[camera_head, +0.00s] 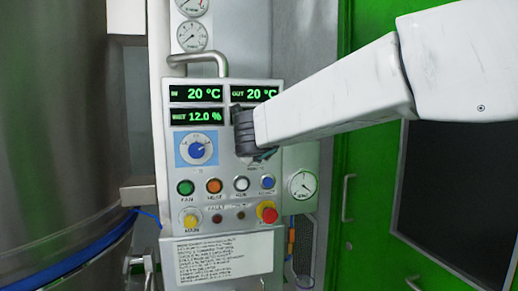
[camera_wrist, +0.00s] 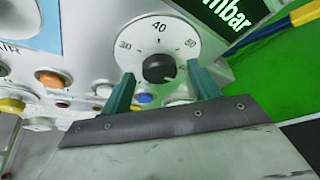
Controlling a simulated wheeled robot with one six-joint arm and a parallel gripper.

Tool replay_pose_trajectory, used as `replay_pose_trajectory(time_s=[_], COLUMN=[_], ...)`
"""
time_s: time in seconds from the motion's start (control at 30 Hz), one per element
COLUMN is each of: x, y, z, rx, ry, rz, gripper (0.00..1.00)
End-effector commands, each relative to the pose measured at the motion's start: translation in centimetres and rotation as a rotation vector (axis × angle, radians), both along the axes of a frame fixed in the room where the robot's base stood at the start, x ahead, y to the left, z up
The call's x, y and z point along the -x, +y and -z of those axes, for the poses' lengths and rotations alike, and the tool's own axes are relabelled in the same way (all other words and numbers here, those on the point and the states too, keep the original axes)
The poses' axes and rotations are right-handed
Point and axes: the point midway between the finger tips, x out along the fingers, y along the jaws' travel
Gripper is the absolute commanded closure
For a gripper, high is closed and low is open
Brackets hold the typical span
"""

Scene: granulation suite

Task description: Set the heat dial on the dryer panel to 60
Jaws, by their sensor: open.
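The heat dial (camera_wrist: 157,41) is a white disc on the dryer panel (camera_head: 223,241). In the wrist view its marks 30, 40 and 50 show; no 60 mark can be made out. Its black knob (camera_wrist: 158,68) sits between the two green fingers of my gripper (camera_wrist: 162,78). The gripper is open, with a finger on either side of the knob; I cannot tell whether either touches it. The knob's pointer is not clear. In the head view my gripper (camera_head: 264,155) hides this dial.
A blue-backed dial (camera_head: 197,151) is left of my gripper. Below are green (camera_head: 185,188), orange (camera_head: 214,186), white and blue buttons, and a red knob (camera_head: 267,212) on yellow. Displays (camera_head: 197,94) read 20 °C. A handle (camera_head: 195,60) juts out above. A gauge (camera_head: 301,185) is at right.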

Motion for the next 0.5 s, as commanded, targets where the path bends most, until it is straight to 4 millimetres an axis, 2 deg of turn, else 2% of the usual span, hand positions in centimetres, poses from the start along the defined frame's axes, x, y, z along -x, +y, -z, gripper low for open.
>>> replay_pose_trajectory(time_s=[0.23, 0.5], x=[4.2, 6.1], y=[0.1, 0.0], z=[-1.3, -1.7], rx=[-0.002, 0.0], ry=[-0.001, 0.001], rz=[-0.003, -0.001], gripper=[0.39, 0.39])
